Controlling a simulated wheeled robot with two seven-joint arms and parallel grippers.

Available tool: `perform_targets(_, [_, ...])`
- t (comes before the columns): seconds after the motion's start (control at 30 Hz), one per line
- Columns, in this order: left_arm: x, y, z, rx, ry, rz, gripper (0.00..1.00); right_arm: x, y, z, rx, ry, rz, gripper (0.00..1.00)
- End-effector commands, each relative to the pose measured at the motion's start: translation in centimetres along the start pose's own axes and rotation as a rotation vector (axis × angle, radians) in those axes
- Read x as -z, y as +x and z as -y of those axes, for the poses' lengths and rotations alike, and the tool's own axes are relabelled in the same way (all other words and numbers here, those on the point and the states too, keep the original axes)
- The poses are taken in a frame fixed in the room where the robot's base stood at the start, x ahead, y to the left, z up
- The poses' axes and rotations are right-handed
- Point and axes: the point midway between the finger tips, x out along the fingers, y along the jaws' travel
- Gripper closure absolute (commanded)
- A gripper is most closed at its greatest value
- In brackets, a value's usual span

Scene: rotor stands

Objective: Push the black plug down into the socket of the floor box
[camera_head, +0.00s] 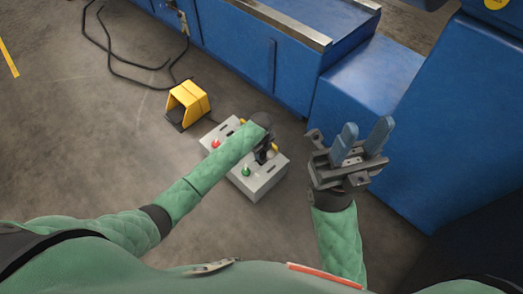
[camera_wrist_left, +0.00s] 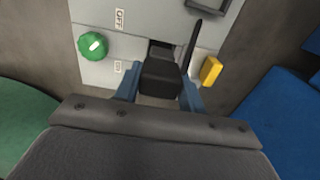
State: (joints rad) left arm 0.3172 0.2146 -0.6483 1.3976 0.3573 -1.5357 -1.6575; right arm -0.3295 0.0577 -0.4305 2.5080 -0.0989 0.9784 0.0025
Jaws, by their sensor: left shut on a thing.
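The grey floor box (camera_head: 262,185) stands on the floor ahead of me, with a red and a green button on top. My left gripper (camera_wrist_left: 160,88) is over the box, its blue fingers shut on the black plug (camera_wrist_left: 161,72). The plug also shows under the hand in the head view (camera_head: 262,157). A dark opening lies at the plug's far edge in the left wrist view; the plug hides most of what is beneath, so I cannot tell how deep it sits. My right gripper (camera_head: 362,140) is open and empty, right of the box.
The green button (camera_wrist_left: 92,45) and a yellow part (camera_wrist_left: 210,70) flank the plug. A dark upright piece (camera_wrist_left: 195,42) stands close beside it. A yellow foot pedal (camera_head: 188,102) with a black cable lies behind the box. Blue machinery (camera_head: 365,85) borders the right; floor at left is clear.

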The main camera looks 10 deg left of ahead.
Motion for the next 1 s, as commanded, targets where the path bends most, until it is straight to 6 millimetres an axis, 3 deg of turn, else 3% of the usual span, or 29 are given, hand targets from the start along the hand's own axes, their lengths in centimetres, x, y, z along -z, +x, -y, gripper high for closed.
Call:
perform_targets(0.27, [0.0, 0.0, 0.0, 0.001, 0.0, 0.0, 0.87, -0.1, -0.5, -0.1, 0.002, -0.003, 0.019, 0.64])
perform_targets(1.0, [0.0, 0.0, 0.0, 0.0, 0.0, 0.0, 0.87, -0.2, 0.8, -0.1, 0.002, -0.002, 0.013, 0.64])
